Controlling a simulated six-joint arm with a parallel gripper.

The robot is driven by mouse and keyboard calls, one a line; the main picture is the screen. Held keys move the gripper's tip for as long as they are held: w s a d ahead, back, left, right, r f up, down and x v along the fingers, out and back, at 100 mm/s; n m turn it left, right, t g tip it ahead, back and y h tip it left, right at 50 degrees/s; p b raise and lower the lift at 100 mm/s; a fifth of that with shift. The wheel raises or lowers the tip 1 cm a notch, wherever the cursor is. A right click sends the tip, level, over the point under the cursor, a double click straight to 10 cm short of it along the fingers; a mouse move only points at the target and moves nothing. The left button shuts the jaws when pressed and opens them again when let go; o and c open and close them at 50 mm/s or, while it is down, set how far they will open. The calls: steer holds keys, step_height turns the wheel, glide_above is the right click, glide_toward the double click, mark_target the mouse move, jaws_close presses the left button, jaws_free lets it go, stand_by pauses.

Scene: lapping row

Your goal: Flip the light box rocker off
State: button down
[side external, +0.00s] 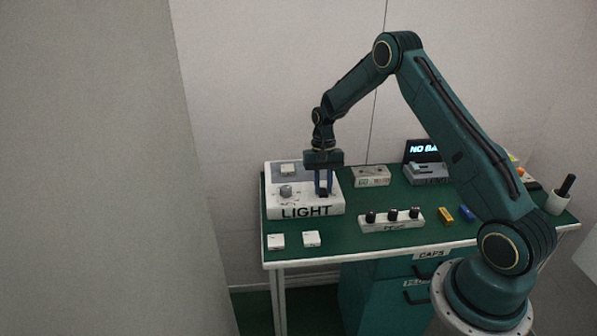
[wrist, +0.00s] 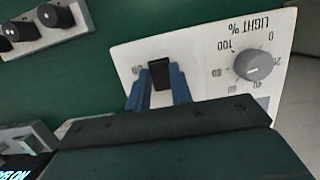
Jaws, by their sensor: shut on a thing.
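The light box (side external: 304,208) is a white box lettered LIGHT, at the left of the green bench. Its black rocker (wrist: 159,74) shows in the wrist view, and it is a small dark spot in the side view (side external: 323,193). My gripper (side external: 323,192) points down over the box's right part. In the wrist view its blue fingers (wrist: 159,80) stand at both sides of the rocker, shut on it. I cannot tell which way the rocker is tipped. A grey knob (wrist: 253,63) with a LIGHT % scale sits on the same box.
A white strip with several black knobs (side external: 392,220) lies right of the box. Two small white blocks (side external: 276,241) (side external: 312,238) lie in front. A grey box (side external: 371,176), a dark display (side external: 424,150) and a pen cup (side external: 557,203) stand further right. Bare green bench lies between.

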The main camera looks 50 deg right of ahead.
stand_by(0.4)
steer(key=c, duration=1.2)
jaws_free()
steer(key=shift+c, duration=0.2)
steer(key=shift+r, duration=0.1)
steer(key=v, duration=1.3)
steer(key=shift+w+d+r, duration=0.25)
steer(key=shift+w+d, duration=0.05)
